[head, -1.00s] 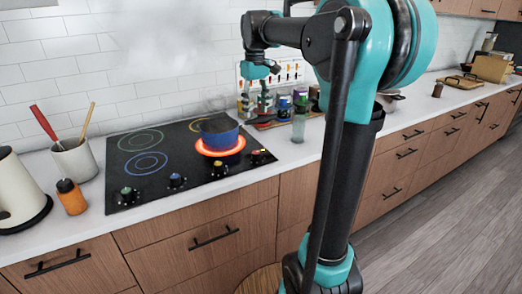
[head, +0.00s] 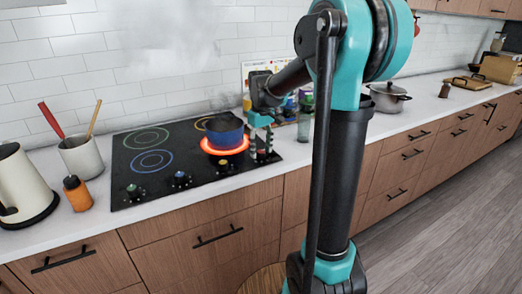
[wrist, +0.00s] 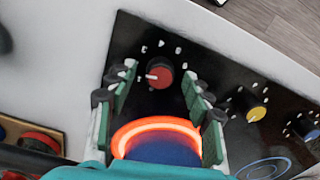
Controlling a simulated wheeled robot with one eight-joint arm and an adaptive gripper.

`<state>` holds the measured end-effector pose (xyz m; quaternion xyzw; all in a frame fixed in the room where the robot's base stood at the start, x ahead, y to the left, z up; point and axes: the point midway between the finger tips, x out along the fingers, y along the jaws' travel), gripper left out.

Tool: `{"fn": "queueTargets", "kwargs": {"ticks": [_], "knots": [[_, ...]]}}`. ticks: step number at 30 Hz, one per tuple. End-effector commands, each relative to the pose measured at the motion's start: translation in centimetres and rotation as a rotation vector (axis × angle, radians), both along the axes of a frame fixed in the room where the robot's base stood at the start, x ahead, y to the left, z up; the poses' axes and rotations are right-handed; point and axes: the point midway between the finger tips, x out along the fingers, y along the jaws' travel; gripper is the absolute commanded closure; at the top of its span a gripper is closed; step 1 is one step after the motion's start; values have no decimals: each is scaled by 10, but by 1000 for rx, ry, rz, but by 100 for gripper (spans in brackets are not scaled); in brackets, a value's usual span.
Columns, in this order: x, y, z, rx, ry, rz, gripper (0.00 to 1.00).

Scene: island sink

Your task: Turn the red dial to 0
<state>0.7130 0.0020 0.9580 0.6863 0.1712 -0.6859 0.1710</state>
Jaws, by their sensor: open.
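The red dial (wrist: 159,75) is at the edge of the black cooktop in the wrist view, its white pointer facing left. The markings around it are too small to read. My gripper (wrist: 158,84) is open, with one green-padded finger on each side of the dial in that view. I cannot tell whether the fingers are at its height or above it. In the head view my gripper (head: 263,143) is over the cooktop's right front corner and largely hides the red dial.
A blue pot (head: 224,131) sits on a glowing burner (head: 225,148) close to my gripper. A yellow dial (wrist: 257,114) and a blue dial (wrist: 311,134) line the same edge. A kettle (head: 22,184), orange bottle (head: 77,193) and utensil crock (head: 81,156) stand left. A lidded pot (head: 388,98) stands right.

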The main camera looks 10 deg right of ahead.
Motion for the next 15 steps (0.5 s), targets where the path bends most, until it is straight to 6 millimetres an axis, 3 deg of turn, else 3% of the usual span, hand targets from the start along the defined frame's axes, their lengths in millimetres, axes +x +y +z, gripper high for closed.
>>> {"fn": "queueTargets", "kwargs": {"ticks": [11,15], "knots": [[0,0,-6,0,0,0,49],[0,0,-6,0,0,0,66]]}}
